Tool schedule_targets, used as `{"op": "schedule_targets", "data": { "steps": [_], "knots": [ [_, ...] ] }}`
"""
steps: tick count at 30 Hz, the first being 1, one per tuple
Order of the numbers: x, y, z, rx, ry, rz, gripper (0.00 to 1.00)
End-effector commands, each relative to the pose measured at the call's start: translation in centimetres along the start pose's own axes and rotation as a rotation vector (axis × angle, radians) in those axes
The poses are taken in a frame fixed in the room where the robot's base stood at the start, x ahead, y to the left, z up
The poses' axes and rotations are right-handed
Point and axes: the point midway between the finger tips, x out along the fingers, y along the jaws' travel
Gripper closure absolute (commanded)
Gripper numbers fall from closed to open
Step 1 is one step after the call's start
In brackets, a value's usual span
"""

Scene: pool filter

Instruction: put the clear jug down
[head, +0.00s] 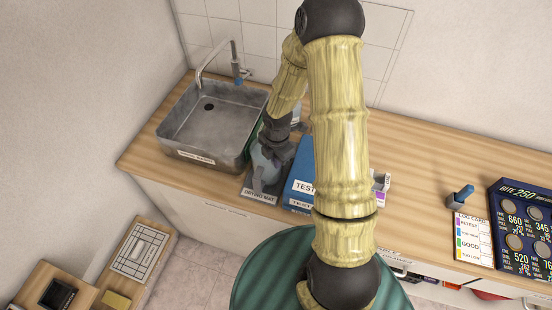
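The clear jug (264,170) is a pale, see-through shape below my gripper, over the drying mat. My gripper (275,152) points down at the jug's top and covers part of it. The fingers are small and dark here, so I cannot tell whether they are closed on the jug. I also cannot tell whether the jug's base touches the mat. The grey drying mat (259,195) lies at the counter's front edge, with its label facing front.
A metal sink (208,128) with a tap (232,62) is left of the mat. A blue test box (301,172) stands close on the right. My arm hides the counter behind it. A log card (470,236) and a dark coin-like board (524,228) lie far right.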

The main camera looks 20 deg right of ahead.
Motion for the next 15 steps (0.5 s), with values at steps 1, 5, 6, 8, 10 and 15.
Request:
{"op": "schedule_targets", "data": {
  "steps": [1, 5, 6, 8, 10, 15],
  "knots": [
    [0.05, 0.01, -0.01, 0.0, 0.0, 0.0, 0.88],
    [0.04, 0.01, -0.01, 0.0, 0.0, 0.0, 0.73],
    [0.04, 0.0, -0.01, 0.0, 0.0, 0.0, 0.73],
    [0.03, 0.0, -0.01, 0.0, 0.0, 0.0, 0.73],
    [0.03, 0.0, 0.0, 0.0, 0.0, 0.0, 0.73],
    [-0.49, 0.03, 0.04, 0.001, 0.0, 0.001, 0.73]
  ]
}}
